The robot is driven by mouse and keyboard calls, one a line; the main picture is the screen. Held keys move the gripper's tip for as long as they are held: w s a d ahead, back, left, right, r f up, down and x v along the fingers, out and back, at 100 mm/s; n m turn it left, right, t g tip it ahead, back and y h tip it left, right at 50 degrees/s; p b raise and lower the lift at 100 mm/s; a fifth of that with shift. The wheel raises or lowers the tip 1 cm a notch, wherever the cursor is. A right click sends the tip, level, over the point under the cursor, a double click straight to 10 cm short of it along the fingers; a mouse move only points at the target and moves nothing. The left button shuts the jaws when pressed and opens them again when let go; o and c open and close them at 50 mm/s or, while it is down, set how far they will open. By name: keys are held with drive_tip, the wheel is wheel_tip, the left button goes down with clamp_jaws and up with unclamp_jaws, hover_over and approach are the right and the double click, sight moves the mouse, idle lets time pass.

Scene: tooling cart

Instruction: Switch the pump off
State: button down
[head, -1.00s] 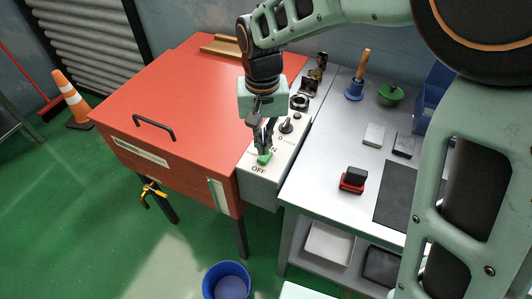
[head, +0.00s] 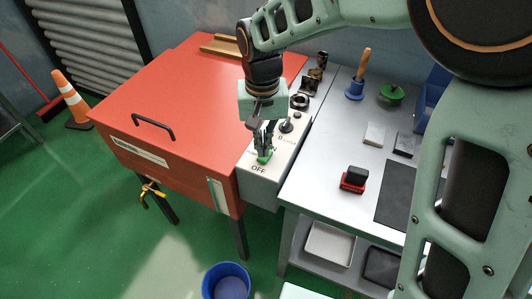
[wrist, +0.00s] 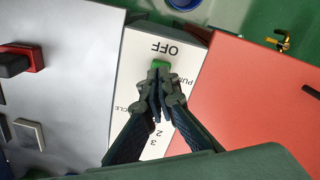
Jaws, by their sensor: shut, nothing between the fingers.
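The pump switch is a green rocker or lever (head: 264,158) on a pale control panel (head: 254,181), close to the printed word OFF. It also shows in the wrist view (wrist: 160,64), just beyond my fingertips, with OFF printed past it. My gripper (head: 265,149) is shut and empty, pointing down at the panel with its tips at the green switch. In the wrist view the tips (wrist: 160,82) look to be touching or nearly touching the switch; I cannot tell which. The fingers hide part of the panel and its lettering.
A red cabinet (head: 190,100) adjoins the panel on the left. A dark knob (head: 286,126) sits higher on the panel. A grey bench (head: 315,185) on the right bears a red and black stamp (head: 353,180). A blue bucket (head: 227,281) stands on the floor.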

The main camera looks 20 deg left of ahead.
drive_tip(key=shift+f+b, duration=0.6)
drive_tip(key=shift+f, duration=0.3)
idle(0.4)
drive_tip(key=shift+r+p, duration=2.65)
drive_tip(key=shift+r, duration=0.85)
